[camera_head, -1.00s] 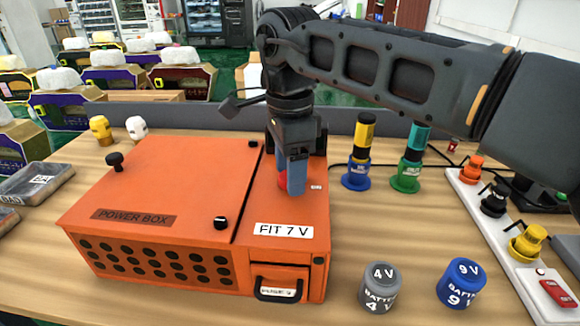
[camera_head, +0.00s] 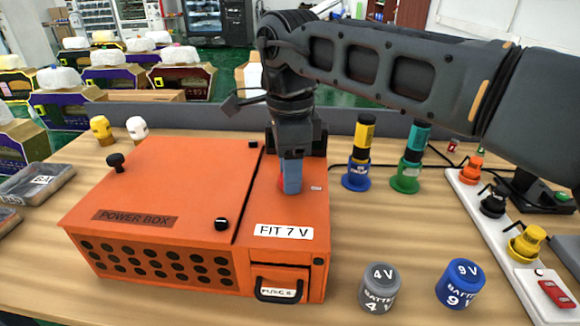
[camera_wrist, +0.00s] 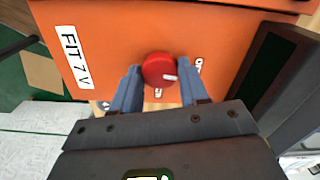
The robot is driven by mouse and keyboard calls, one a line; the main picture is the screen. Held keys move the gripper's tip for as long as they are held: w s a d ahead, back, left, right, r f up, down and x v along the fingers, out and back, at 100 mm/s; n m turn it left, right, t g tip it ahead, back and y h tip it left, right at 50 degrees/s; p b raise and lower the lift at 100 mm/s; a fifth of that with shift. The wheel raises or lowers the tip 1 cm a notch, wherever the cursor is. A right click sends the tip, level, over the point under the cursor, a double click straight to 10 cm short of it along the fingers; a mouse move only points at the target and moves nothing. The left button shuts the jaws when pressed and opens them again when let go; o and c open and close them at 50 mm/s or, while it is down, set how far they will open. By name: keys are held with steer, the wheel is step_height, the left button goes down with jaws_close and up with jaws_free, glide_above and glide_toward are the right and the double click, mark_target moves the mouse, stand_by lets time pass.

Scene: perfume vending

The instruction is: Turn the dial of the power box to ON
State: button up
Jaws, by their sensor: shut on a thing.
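The orange power box (camera_head: 165,185) stands on the wooden table, with a label reading FIT 7 V (camera_head: 284,231) on its top. The round red dial (camera_wrist: 158,69) has a white pointer mark facing right in the wrist view. Small white labels (camera_wrist: 198,66) lie beside it, too small to read surely. My gripper (camera_head: 291,182) points down onto the box top. Its blue fingers, also in the wrist view (camera_wrist: 160,76), are on either side of the dial and shut on it. In the head view the fingers hide most of the dial.
Grey 4 V (camera_head: 379,287) and blue 9 V (camera_head: 461,283) batteries stand right of the box. Blue-yellow (camera_head: 358,160) and green-teal (camera_head: 409,165) cylinders stand behind them. A white power strip (camera_head: 500,222) with plugs lies at the right edge.

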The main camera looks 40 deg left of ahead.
steer(key=m+p, duration=0.1)
steer(key=m, duration=0.3)
steer(key=shift+r, duration=0.1)
steer(key=m, duration=0.4)
steer(key=shift+p, duration=0.3)
steer(key=m, duration=0.4)
steer(key=shift+m+p, duration=0.3)
steer(key=shift+p, duration=0.1)
steer(key=shift+m, duration=1.9)
steer(key=o, duration=1)
steer(key=shift+o, duration=0.2)
step_height(320, 180, up, 8)
steer(key=shift+f+b, duration=0.15)
steer(key=shift+b, duration=0.25)
